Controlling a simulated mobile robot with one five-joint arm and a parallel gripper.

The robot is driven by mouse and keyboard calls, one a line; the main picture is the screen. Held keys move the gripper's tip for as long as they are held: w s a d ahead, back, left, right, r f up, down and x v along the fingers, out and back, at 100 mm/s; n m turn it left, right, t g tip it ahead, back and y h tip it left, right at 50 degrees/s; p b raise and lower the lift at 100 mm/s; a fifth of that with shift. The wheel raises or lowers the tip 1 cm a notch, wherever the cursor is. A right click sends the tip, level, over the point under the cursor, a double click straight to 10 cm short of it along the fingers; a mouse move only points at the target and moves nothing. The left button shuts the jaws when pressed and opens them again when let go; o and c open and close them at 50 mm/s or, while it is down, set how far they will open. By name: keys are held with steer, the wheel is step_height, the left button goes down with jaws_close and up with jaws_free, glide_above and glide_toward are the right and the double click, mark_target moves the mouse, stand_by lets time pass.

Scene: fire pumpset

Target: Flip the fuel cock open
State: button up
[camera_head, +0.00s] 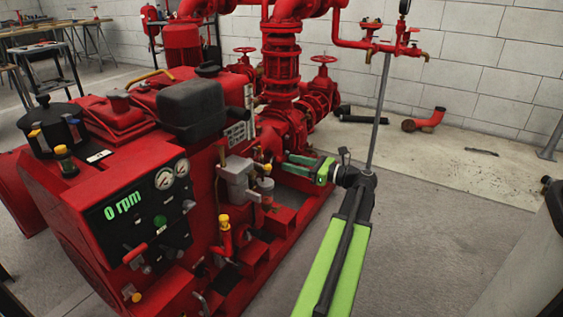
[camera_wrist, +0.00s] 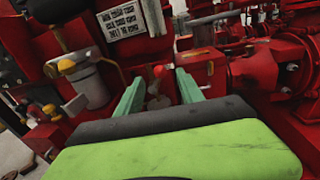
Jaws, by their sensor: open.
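My gripper (camera_head: 296,165) is open beside the engine's right side in the head view. In the wrist view its two green fingers (camera_wrist: 159,80) point forward and stand apart. A small metal cock with a red ball knob (camera_wrist: 158,72), which looks like the fuel cock, shows in the gap between the fingers. The knob sits at about fingertip height, and I see no clear contact with either finger. Its lever looks roughly upright, and its lower part is partly hidden by the gripper body. In the head view I cannot make the cock out clearly.
A grey filter with a bowl (camera_head: 240,180) stands left of my gripper; it also shows in the wrist view (camera_wrist: 86,78). The red engine with its gauge panel (camera_head: 140,220) fills the left. Red pump pipework (camera_head: 282,70) rises behind. The grey floor (camera_head: 440,230) at right is clear.

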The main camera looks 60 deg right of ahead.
steer(key=w, duration=0.4)
steer(key=shift+a, duration=0.2)
steer(key=shift+c, duration=0.2)
jaws_close()
